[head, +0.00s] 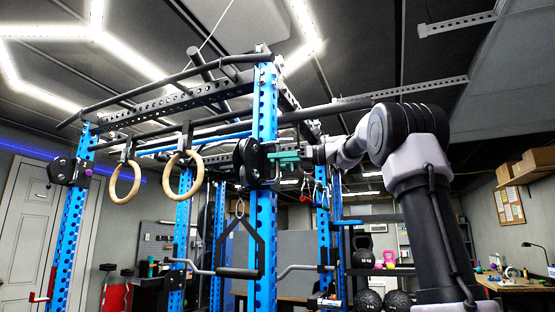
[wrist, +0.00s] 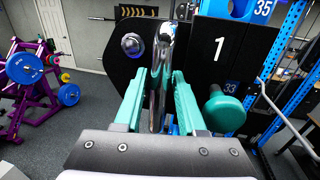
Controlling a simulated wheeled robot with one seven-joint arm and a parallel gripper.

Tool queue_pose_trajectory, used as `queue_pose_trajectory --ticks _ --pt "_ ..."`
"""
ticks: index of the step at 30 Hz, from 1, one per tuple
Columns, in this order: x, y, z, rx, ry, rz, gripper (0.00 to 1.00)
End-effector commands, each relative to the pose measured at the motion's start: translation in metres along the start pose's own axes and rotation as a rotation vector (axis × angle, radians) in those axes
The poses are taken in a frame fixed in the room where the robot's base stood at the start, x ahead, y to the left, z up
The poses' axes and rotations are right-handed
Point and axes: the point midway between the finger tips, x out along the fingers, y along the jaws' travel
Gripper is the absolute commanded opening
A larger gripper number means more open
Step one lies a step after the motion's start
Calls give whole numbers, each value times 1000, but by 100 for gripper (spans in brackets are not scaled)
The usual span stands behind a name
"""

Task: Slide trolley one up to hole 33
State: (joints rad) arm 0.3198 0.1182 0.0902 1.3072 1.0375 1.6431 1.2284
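Trolley one is a black plate marked with a white 1 (wrist: 219,50), mounted on a blue rack upright (head: 264,100). In the head view trolley one (head: 246,160) sits high on the near upright. A chrome handle (wrist: 162,60) stands out from it, and a round green knob (wrist: 224,111) is at its lower right. My gripper (wrist: 160,78) has its teal fingers on both sides of the handle, with narrow gaps visible. My gripper (head: 285,157) also shows in the head view, just right of the trolley.
Another black trolley (head: 65,171) is on the left upright. Gym rings (head: 184,176) hang left of the near upright. A black-gripped handle bar (head: 238,272) is lower down. A purple weight rack with blue plates (wrist: 25,67) stands at the left in the wrist view, with open floor nearby.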

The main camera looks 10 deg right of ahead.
Motion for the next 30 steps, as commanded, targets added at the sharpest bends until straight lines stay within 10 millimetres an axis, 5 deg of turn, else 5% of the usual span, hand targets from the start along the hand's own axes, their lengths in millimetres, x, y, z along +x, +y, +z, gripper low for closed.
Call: queue_pose_trajectory --ticks 18,30 --pt "-99 -1 0 0 1 -3 39" --pt "-107 0 0 0 0 -1 39"
